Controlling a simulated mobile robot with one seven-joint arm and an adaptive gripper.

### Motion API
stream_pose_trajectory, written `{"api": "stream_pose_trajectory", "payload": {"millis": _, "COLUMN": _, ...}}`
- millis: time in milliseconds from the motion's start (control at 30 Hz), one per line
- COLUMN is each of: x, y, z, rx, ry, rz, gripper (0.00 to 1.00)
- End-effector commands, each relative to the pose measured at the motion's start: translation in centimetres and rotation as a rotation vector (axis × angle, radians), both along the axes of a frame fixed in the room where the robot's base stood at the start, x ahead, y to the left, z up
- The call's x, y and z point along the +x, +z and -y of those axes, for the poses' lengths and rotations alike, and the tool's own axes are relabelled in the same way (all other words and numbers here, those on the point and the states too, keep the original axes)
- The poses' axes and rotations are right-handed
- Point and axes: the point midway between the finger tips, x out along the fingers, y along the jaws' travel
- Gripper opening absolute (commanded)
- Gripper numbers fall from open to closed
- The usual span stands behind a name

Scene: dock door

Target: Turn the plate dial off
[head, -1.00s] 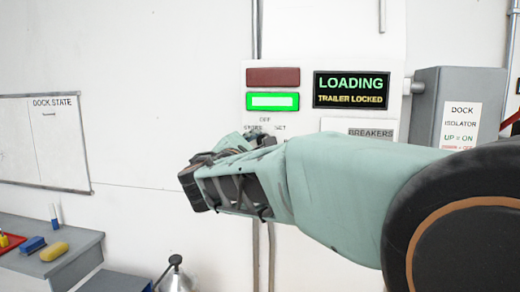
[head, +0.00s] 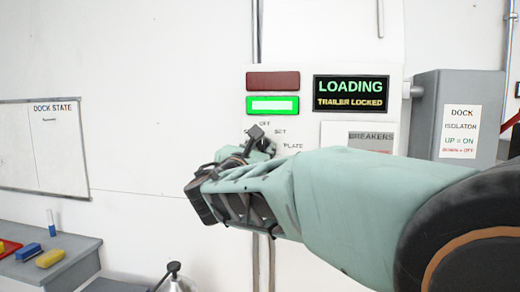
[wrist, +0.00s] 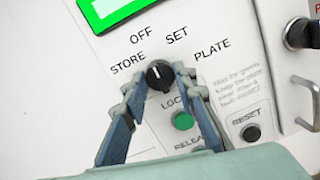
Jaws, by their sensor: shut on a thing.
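The plate dial is a round black knob (wrist: 159,75) on the white panel, with the labels STORE, OFF, SET and PLATE around its upper side in the wrist view. A small pale mark shows on its face, toward the upper left; I cannot tell exactly which label it points at. My gripper (wrist: 160,80) has its two blue-grey fingers on either side of the dial, closed on it. In the head view my gripper (head: 258,140) is at the panel just below the OFF label, and its fingers hide the dial.
Below the dial are a green button (wrist: 183,121) and a black RESET button (wrist: 251,133). A lit green lamp (head: 272,105) sits above, beside a screen (head: 351,93) reading LOADING, TRAILER LOCKED. The grey dock isolator box (head: 458,115) stands right. A bench (head: 75,260) is lower left.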

Motion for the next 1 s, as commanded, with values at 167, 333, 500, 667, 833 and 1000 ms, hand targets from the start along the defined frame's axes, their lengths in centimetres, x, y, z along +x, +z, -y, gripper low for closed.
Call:
{"api": "stream_pose_trajectory", "payload": {"millis": 167, "x": -0.02, "y": 0.2, "z": 0.03, "rx": -0.006, "ry": 0.0, "rz": 0.003, "gripper": 0.02}}
{"api": "stream_pose_trajectory", "payload": {"millis": 333, "x": -0.02, "y": 0.22, "z": 0.02, "rx": -0.005, "ry": 0.0, "rz": 0.003, "gripper": 0.02}}
{"api": "stream_pose_trajectory", "payload": {"millis": 500, "x": -0.01, "y": 0.18, "z": 0.01, "rx": -0.004, "ry": 0.0, "rz": 0.002, "gripper": 0.39}}
{"api": "stream_pose_trajectory", "payload": {"millis": 667, "x": -0.01, "y": 0.11, "z": 0.01, "rx": -0.004, "ry": 0.0, "rz": 0.001, "gripper": 0.44}}
{"api": "stream_pose_trajectory", "payload": {"millis": 833, "x": -0.01, "y": 0.07, "z": 0.0, "rx": 0.0, "ry": 0.0, "rz": 0.001, "gripper": 0.44}}
{"api": "stream_pose_trajectory", "payload": {"millis": 1000, "x": 0.0, "y": 0.14, "z": -0.04, "rx": 0.066, "ry": 0.001, "rz": 0.013, "gripper": 0.44}}
